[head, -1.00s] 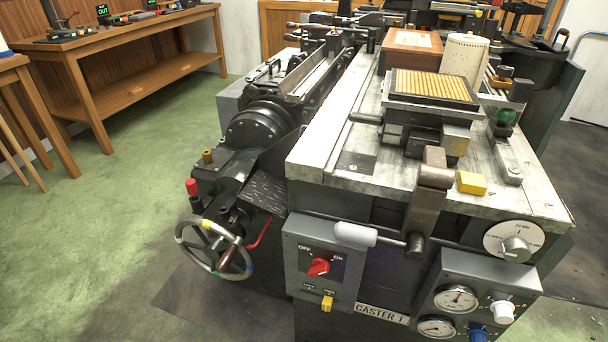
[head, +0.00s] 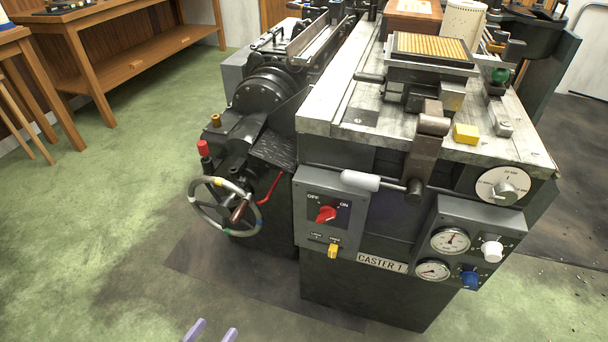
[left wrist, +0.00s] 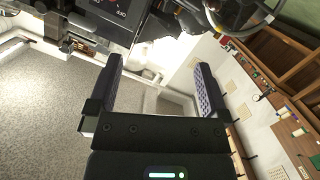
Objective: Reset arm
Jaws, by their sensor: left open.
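The type caster (head: 380,255) stands in front of me, labelled CASTER 1. On its front are a lever with a white handle (head: 360,181), a red OFF/ON knob (head: 326,214), a yellow switch (head: 333,251) and dials (head: 450,240). A handwheel (head: 225,206) sits at its left. My left gripper (head: 212,332) shows only its two purple fingertips at the bottom edge of the head view. In the left wrist view the left gripper (left wrist: 158,85) is open with nothing between its fingers. The right gripper is not in view.
A wooden bench (head: 130,50) stands along the wall at the upper left, with the edge of another wooden table (head: 15,45) nearer. The green floor (head: 110,220) to the left is clear. A yellow block (head: 466,133) lies on the caster's top.

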